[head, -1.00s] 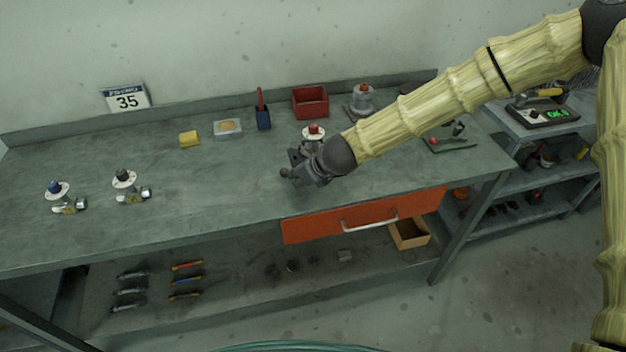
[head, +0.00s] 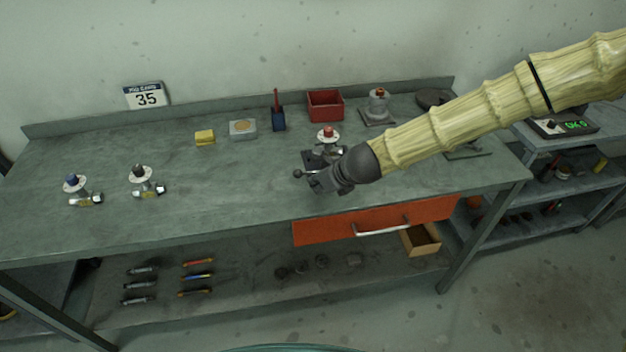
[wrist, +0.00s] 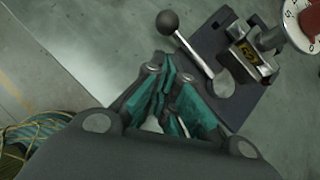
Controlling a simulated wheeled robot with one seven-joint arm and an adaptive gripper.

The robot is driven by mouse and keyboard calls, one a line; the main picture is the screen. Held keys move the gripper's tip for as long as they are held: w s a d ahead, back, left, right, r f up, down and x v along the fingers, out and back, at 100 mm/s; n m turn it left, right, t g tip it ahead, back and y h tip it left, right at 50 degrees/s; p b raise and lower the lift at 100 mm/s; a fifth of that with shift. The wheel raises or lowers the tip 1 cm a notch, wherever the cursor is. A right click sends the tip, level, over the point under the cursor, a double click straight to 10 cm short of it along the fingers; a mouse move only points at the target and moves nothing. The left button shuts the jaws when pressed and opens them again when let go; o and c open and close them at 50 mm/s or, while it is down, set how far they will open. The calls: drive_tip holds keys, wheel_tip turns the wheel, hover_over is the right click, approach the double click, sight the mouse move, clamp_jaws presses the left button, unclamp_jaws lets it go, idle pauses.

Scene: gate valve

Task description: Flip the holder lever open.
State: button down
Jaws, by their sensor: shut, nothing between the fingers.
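The holder (wrist: 205,40) is a dark plate on the bench, with a valve (wrist: 250,55) on it that has a brass tag and a white dial. The holder lever (wrist: 190,48) is a metal rod with a black ball knob (wrist: 167,22), slanting from a round pivot at the plate's near edge. In the head view the knob (head: 297,173) shows left of my gripper (head: 322,183). My gripper shows teal fingers in the wrist view (wrist: 175,88); they are shut and empty, close beside the lever on its near side. I cannot tell whether they touch it.
An orange drawer (head: 375,220) is below the bench's front edge.

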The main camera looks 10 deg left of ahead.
drive_tip(key=v, duration=0.1)
drive_tip(key=b+v, duration=0.1)
drive_tip(key=v, duration=0.1)
drive_tip(key=shift+s+d, duration=0.15)
drive_tip(key=shift+d, duration=0.25)
drive_tip(key=v, duration=0.7)
drive_tip(key=shift+b, duration=0.45)
drive_tip(key=shift+d, duration=0.1)
